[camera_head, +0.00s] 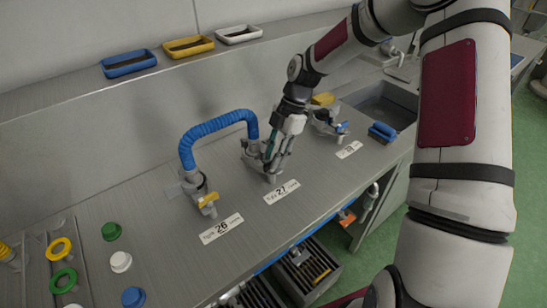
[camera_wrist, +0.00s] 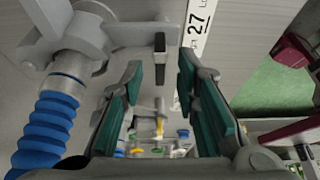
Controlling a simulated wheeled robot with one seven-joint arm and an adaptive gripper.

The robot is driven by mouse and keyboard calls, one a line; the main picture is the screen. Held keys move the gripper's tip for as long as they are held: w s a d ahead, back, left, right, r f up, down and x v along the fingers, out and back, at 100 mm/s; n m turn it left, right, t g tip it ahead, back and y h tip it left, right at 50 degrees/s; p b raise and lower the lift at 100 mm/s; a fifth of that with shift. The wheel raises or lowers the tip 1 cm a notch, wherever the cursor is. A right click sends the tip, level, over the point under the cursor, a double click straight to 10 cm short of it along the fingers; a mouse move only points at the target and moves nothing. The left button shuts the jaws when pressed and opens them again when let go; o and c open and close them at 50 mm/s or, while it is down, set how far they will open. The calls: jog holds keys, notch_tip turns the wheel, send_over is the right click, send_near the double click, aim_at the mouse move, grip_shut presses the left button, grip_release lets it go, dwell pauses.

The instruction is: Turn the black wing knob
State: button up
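The black wing knob (camera_wrist: 159,44) shows in the wrist view as a narrow dark bar on a grey metal fitting (camera_wrist: 78,38). It lies between the two green-padded fingers of my gripper (camera_wrist: 160,66), which are apart, with a visible gap on each side of it. In the head view my gripper (camera_head: 273,160) is lowered at the fitting behind label 27 (camera_head: 282,191). There the gripper hides the knob. Whether either finger touches the knob cannot be told.
A blue corrugated hose (camera_head: 215,128) arches from this fitting to the left fitting with a yellow handle (camera_head: 208,199). A blue-handled fitting (camera_head: 343,128) stands to the right, near a blue brush (camera_head: 382,132) and a sink (camera_head: 388,105). Coloured caps (camera_head: 111,231) lie front left.

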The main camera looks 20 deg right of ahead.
jog(key=shift+s+a+f, duration=0.1)
jog(key=shift+a+f, duration=0.1)
jog(key=shift+f, duration=0.35)
grip_shut()
